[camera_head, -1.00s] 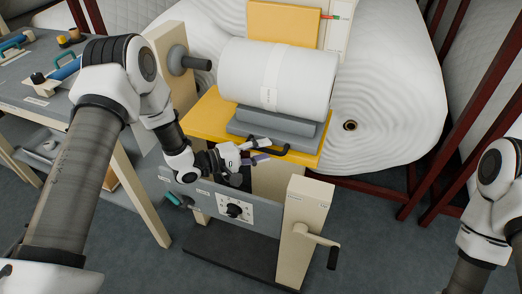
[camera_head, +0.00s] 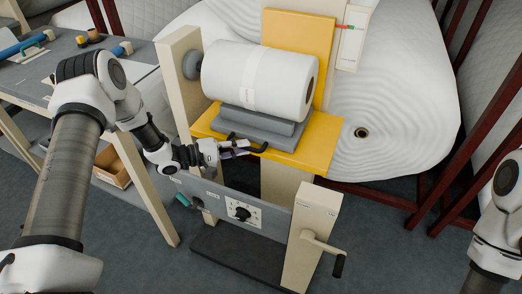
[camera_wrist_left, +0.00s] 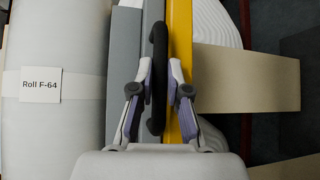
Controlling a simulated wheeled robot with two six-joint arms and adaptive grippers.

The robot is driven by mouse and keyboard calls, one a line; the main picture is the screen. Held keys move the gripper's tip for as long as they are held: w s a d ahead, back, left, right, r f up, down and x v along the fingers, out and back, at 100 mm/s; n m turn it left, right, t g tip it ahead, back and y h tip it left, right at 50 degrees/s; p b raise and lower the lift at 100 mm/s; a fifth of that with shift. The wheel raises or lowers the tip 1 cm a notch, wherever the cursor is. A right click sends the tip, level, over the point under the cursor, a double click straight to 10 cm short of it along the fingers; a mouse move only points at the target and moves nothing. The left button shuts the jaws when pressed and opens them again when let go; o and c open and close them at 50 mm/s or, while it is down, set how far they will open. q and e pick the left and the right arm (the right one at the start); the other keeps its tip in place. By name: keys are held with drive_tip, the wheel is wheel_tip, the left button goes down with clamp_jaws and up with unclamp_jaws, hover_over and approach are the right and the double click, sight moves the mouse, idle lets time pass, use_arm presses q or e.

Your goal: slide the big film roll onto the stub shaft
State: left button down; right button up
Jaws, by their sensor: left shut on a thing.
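The big white film roll (camera_head: 258,82) lies on its side on a grey cradle (camera_head: 262,127) on the yellow table (camera_head: 318,158). Its left end is close to the flange (camera_head: 191,65) on the cream post. The stub shaft itself is hidden from view, and the roll's end covers where it was. In the left wrist view the roll (camera_wrist_left: 50,120) carries the label "Roll F-64" (camera_wrist_left: 40,85). My left gripper (camera_head: 240,149) is shut on the cradle's black handle (camera_wrist_left: 158,60), at the near side. My right gripper is out of view.
A cream post with a crank (camera_head: 322,250) stands front right, by a grey panel with a dial (camera_head: 241,213). A yellow upright plate (camera_head: 300,40) stands behind the roll. A large white roll (camera_head: 400,110) fills the back right. A grey bench (camera_head: 60,72) is at left.

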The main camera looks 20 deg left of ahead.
use_arm(q)
drive_tip(key=a, duration=0.5)
drive_tip(key=shift+a+f+p, duration=0.1)
drive_tip(key=shift+a+p, duration=0.05)
drive_tip(key=shift+p, duration=0.15)
drive_tip(key=c, duration=1.4)
unclamp_jaws()
drive_tip(key=shift+o, duration=1.2)
drive_tip(key=shift+a, duration=0.25)
drive_tip(key=shift+s, duration=0.1)
drive_tip(key=v, duration=1.2)
